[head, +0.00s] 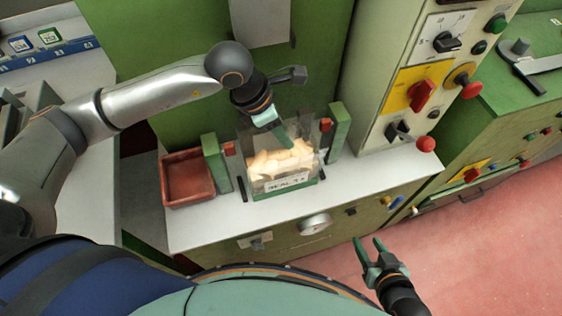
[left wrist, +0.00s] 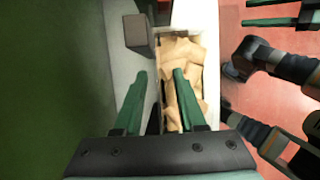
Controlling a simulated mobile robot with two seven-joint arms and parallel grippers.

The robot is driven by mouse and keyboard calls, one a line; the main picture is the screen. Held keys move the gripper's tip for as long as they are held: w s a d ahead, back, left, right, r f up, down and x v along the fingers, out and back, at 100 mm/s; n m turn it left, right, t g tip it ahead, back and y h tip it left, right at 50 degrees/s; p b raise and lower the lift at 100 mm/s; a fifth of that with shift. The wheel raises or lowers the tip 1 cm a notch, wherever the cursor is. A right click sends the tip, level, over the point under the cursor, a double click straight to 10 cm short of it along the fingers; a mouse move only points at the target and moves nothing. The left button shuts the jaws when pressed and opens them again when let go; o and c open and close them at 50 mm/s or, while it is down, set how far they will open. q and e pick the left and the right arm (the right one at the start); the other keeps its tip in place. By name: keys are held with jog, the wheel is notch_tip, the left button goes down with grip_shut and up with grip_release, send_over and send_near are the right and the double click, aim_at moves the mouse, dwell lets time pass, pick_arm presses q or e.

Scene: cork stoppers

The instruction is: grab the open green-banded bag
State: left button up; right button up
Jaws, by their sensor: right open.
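The open bag (head: 283,166) is clear and full of pale cork stoppers. It stands upright on the white bench between two green posts, with a green strip and a white label low on its front. In the left wrist view the bag (left wrist: 184,60) lies right of centre. My left gripper (head: 272,128) is above the bag, fingers down and apart. In the left wrist view its right finger overlaps the corks and its left finger (left wrist: 131,105) is over the bench outside. Whether either finger touches the bag cannot be told. My right gripper (head: 368,243) is open and empty, right of the bench front.
A red tray (head: 187,178) sits left of the posts. A control cabinet (head: 415,85) with knobs and a red switch stands to the right. A green panel (head: 160,40) rises behind. The reddish floor (head: 480,240) at right is clear.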

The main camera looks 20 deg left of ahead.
pick_arm(q)
jog(key=shift+f, duration=0.1)
dwell(0.3)
grip_shut()
dwell(1.3)
